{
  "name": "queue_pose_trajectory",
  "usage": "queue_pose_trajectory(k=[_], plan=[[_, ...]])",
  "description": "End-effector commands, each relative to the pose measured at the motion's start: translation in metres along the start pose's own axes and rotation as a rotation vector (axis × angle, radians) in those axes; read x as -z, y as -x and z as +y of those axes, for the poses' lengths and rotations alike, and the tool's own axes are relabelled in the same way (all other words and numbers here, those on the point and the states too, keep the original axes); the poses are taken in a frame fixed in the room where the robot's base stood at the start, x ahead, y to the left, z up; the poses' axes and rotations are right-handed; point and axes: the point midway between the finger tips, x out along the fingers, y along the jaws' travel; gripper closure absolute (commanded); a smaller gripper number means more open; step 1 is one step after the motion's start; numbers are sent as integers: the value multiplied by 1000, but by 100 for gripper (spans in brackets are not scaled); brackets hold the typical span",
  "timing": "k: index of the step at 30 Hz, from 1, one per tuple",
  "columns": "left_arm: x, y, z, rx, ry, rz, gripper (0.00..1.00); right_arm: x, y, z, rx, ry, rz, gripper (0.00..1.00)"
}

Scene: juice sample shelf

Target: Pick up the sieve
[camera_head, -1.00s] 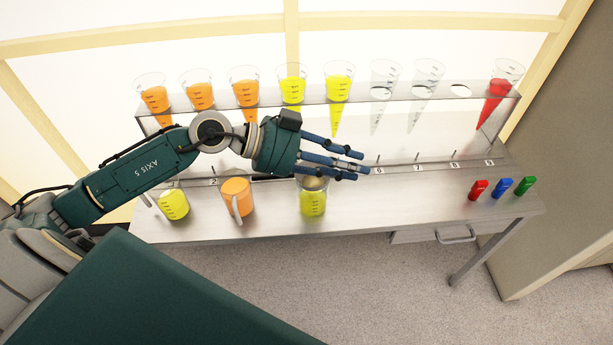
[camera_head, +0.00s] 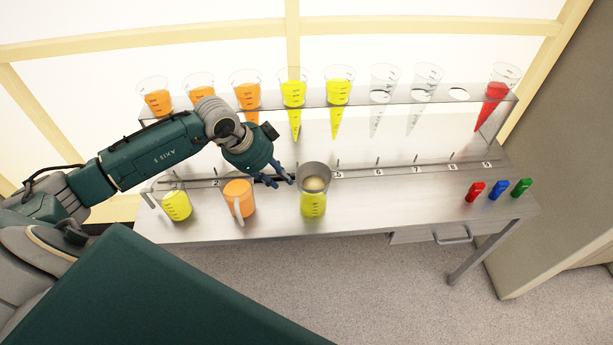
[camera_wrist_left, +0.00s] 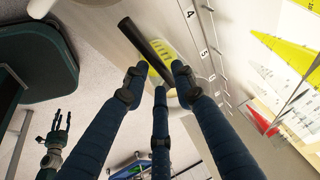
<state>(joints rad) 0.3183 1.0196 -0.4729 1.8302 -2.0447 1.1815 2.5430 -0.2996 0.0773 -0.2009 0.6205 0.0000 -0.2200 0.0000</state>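The sieve (camera_head: 314,171) is a grey round bowl resting on top of a clear beaker of yellow juice (camera_head: 313,205) on the table. In the left wrist view its black handle (camera_wrist_left: 146,43) runs toward my fingertips, with yellow juice behind it. My left gripper (camera_head: 276,180) is just left of the sieve bowl, near the handle. In the left wrist view its three fingers (camera_wrist_left: 160,82) are spread around the handle's end, which is partly hidden. My right gripper (camera_wrist_left: 56,130) shows small at the left of that view, its fingers apart and empty.
An orange jug (camera_head: 239,197) and a yellow jug (camera_head: 177,205) stand left on the metal table (camera_head: 390,205). A raised rack holds several cones, including a red one (camera_head: 492,103). Red, blue and green small items (camera_head: 497,190) lie at the right. The table's middle right is free.

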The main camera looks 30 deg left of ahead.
Motion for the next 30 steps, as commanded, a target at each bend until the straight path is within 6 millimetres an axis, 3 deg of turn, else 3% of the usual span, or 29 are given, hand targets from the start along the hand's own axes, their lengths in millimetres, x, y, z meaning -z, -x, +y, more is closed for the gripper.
queue_pose_trajectory(k=[1, 6, 14, 18, 30], plan=[[1, -5, -1, -3, 2, 1, 74, 1, 8, 0, 1, 0, 0, 60], [0, -25, 0, -1, 0, 2, 74, 1, 10, 0, 0, 0, 0, 60], [-1, -28, -1, 0, -1, 1, 74, 1, 9, 0, 0, 0, 0, 60], [-1, -28, -1, 0, -1, 1, 100, 1, 9, 0, 0, 0, 0, 60], [1, -25, -2, 1, -1, 2, 100, 0, 8, 4, -4, 0, -1, 60]])
